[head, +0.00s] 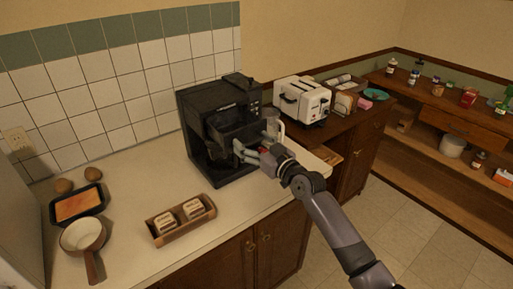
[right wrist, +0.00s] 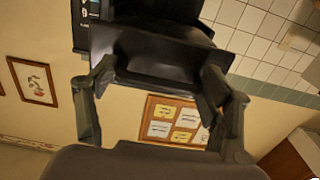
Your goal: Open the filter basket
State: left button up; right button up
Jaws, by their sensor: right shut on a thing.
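The black coffee maker (head: 196,112) stands on the counter against the tiled wall. Its dark filter basket (head: 231,130) is at the upper front of the machine, partly hidden by my gripper; how far it stands out from the body is hard to tell. My right gripper (head: 241,150) reaches in from the right, at the front of the machine. In the right wrist view, the gripper (right wrist: 157,78) has its two fingers on either side of the black basket (right wrist: 160,58), shut on it. My left gripper is not in view.
A clear container (head: 271,121) stands just right of the machine, close to my right wrist. A white toaster (head: 302,101) is farther right. A wooden tray (head: 181,228) with bread-like pieces, a pan (head: 83,235) and a baking dish (head: 63,217) are on the left counter.

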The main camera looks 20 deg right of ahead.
jog(key=o, duration=1.4)
jog(key=v, duration=1.2)
jog(key=shift+d, duration=0.15)
jog(key=shift+f, duration=0.1)
